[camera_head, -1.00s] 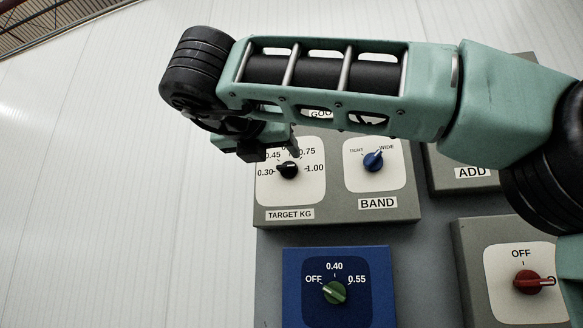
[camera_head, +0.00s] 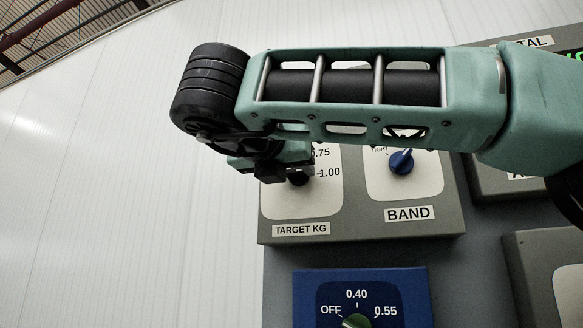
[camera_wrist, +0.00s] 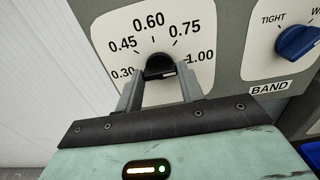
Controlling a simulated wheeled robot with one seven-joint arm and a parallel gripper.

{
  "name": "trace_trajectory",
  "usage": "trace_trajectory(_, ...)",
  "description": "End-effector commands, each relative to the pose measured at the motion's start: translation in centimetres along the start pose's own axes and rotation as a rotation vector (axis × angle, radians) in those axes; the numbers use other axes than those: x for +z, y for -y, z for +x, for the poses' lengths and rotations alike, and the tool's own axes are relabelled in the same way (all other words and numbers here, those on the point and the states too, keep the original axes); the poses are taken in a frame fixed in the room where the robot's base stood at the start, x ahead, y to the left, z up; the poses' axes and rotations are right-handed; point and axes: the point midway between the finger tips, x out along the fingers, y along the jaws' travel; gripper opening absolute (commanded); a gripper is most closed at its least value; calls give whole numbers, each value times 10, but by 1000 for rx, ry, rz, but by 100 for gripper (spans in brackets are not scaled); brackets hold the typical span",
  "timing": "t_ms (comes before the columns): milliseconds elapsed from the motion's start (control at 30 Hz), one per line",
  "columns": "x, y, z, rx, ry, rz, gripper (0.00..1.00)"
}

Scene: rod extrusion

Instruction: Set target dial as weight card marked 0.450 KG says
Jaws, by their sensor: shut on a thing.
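The target dial is a black knob (camera_wrist: 160,66) on a white plate marked 0.30, 0.45, 0.60, 0.75 and 1.00. My gripper (camera_wrist: 161,84) has a finger on each side of this knob and is shut on it. In the head view the knob (camera_head: 299,178) shows only partly beside my gripper (camera_head: 284,174), over the TARGET KG label. My gripper and arm cover the left and upper scale marks there. The card marked 0.450 KG is in neither view.
The blue BAND knob (camera_head: 401,162) sits right of the target dial on the same grey box. A blue panel (camera_head: 306,286) with a green knob (camera_head: 357,321) is below. Another grey box (camera_head: 530,255) is at lower right. White wall is clear at left.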

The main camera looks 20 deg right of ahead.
Motion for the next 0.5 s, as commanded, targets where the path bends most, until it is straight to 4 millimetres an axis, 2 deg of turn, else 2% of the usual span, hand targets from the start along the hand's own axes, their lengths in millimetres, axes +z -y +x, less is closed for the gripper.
trace_trajectory(33, 0, 0, 0, 0, 0, 0, 24)
trace_trajectory(67, 0, 0, 0, 0, 0, 0, 16)
trace_trajectory(500, -2, 0, 0, -1, 0, -67, 15)
